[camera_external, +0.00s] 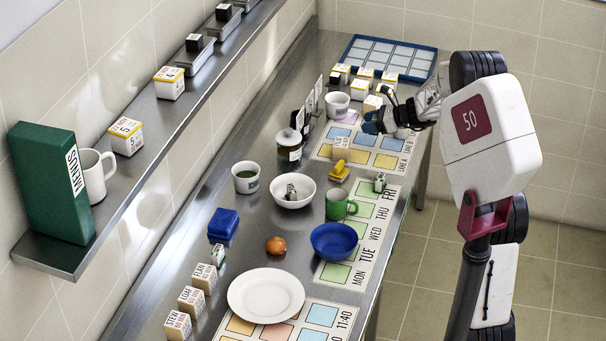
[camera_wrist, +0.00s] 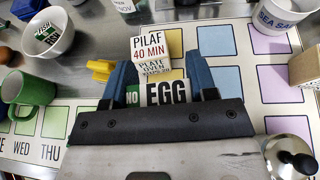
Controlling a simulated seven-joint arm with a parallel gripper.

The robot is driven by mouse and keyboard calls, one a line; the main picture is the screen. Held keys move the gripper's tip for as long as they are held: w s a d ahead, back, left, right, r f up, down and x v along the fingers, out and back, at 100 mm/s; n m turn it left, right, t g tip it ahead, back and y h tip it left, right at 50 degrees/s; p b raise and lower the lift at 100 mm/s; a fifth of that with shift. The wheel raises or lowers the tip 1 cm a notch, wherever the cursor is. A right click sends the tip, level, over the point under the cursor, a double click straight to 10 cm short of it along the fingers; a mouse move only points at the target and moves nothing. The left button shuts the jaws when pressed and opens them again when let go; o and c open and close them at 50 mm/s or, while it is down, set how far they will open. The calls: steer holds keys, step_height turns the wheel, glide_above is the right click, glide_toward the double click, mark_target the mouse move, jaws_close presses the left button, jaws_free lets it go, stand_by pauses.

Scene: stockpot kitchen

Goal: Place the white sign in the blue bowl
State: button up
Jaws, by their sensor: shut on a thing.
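My gripper (camera_wrist: 161,86) has its two blue fingers shut on a white sign (camera_wrist: 165,93) marked "NO EGG" with a green left end. The sign's lower part is hidden by the gripper body. In the external view, my gripper (camera_external: 374,122) is above the far part of the counter, and the held sign cannot be made out. The blue bowl (camera_external: 334,240) stands on the near part of the counter, well apart from my gripper; its inside looks empty.
A yellow object (camera_external: 339,171), green mug (camera_external: 337,206) and white bowl (camera_external: 293,204) with a small green-and-white block lie toward the blue bowl. A lidded jar (camera_external: 289,150) is at the left.

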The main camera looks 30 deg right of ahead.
steer(key=s+a+n+g, duration=0.1)
steer(key=s+a, duration=0.8)
steer(key=s, duration=0.6)
steer(key=s+a+n+g+y, duration=0.1)
steer(key=s+a, duration=0.8)
steer(key=s, duration=0.7)
steer(key=s+a+r+n+g+y, duration=0.1)
steer(key=s+a, duration=0.9)
steer(key=s, duration=0.6)
steer(key=shift+s, duration=0.25)
steer(key=shift+r, duration=0.1)
glide_above(331, 244)
steer(key=shift+f, duration=0.75)
steer(key=shift+f, duration=0.15)
steer(key=shift+f, duration=1.6)
steer(key=shift+f, duration=0.6)
